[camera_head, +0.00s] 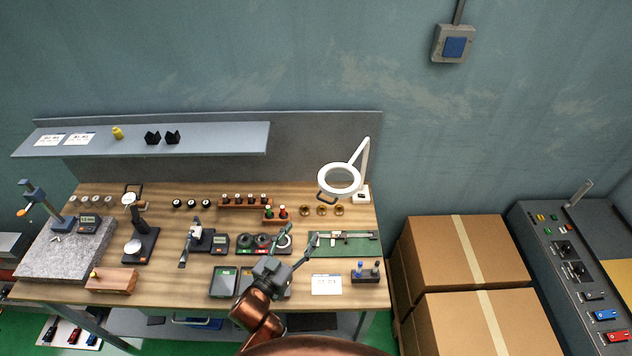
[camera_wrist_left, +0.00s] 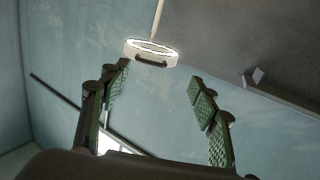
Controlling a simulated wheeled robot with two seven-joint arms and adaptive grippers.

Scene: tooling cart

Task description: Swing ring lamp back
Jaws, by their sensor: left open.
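The ring lamp (camera_head: 339,179) is a white lit ring on a jointed white arm, with a dark handle (camera_head: 327,199) on its near edge. Its base stands at the back right of the wooden bench. My left gripper (camera_head: 300,240) is open and empty, over the bench in front of the lamp and apart from it. In the left wrist view the ring lamp (camera_wrist_left: 151,50) and its dark handle (camera_wrist_left: 151,61) show beyond the open fingers (camera_wrist_left: 160,78), nearer the left one. My right gripper is not in view.
The bench (camera_head: 160,291) holds gauges, a granite plate (camera_head: 62,250), a green mat with a caliper (camera_head: 345,251) and small trays. A shelf (camera_head: 200,139) hangs at the back left. Cardboard boxes (camera_head: 470,255) stand right of the bench. The air around the lamp looks clear.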

